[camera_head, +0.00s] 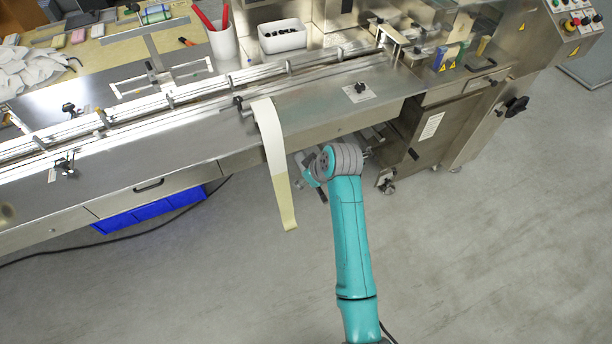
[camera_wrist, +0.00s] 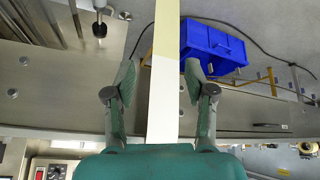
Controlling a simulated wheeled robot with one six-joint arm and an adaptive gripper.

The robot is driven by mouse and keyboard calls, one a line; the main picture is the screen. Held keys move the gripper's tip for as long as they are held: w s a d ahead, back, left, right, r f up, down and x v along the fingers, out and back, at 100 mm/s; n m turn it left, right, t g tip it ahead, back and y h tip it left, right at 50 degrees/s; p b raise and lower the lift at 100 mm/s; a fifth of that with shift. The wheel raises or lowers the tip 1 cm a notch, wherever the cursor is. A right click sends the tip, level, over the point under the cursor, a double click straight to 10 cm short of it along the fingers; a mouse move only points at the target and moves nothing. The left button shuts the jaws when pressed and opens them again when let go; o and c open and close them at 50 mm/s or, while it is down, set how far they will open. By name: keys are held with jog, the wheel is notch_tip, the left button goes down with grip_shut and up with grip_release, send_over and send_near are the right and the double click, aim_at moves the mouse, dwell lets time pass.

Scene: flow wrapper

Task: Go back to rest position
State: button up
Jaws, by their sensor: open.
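My teal arm reaches up to the wrapping machine in the head view, and my gripper (camera_head: 308,178) is partly hidden by its wrist joint, below the table edge. In the wrist view my gripper (camera_wrist: 160,72) is open, its two fingers wide apart. A pale film strip (camera_wrist: 162,105) runs between the fingers in the picture, with gaps on both sides. The same film strip (camera_head: 272,150) hangs over the machine's front edge in the head view, just left of my gripper, its lower end free above the floor.
The steel machine table (camera_head: 190,140) spans the upper left, with a drawer beneath. A blue bin (camera_head: 150,209) sits below it, also in the wrist view (camera_wrist: 212,45). A machine cabinet (camera_head: 440,140) stands right of my wrist. The floor at lower left and right is clear.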

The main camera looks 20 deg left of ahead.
dwell(0.3)
jog(key=s+d+f+m+t+h, duration=0.1)
jog(key=s+d+f+m+t, duration=0.2)
jog(key=s+d, duration=0.45)
jog(key=s+d+f+m+t, duration=0.15)
jog(key=s+d+f, duration=0.4)
jog(key=d, duration=0.55)
jog(key=s+d+f+m+t+h, duration=0.1)
jog(key=s+d+f+m+t, duration=0.1)
jog(key=s+d+f+m, duration=0.5)
jog(key=s+d+r+t+h, duration=0.2)
jog(key=s+d+r+t, duration=0.1)
jog(key=s+d+r, duration=0.9)
jog(key=s+d+r+m+t+h, duration=0.1)
jog(key=s+d+r+m+t, duration=0.1)
jog(key=s+r, duration=0.9)
jog(key=shift+s+d+r+m+t+h, duration=0.2)
jog(key=shift+r+m+t+h, duration=0.25)
jog(key=shift+r, duration=0.5)
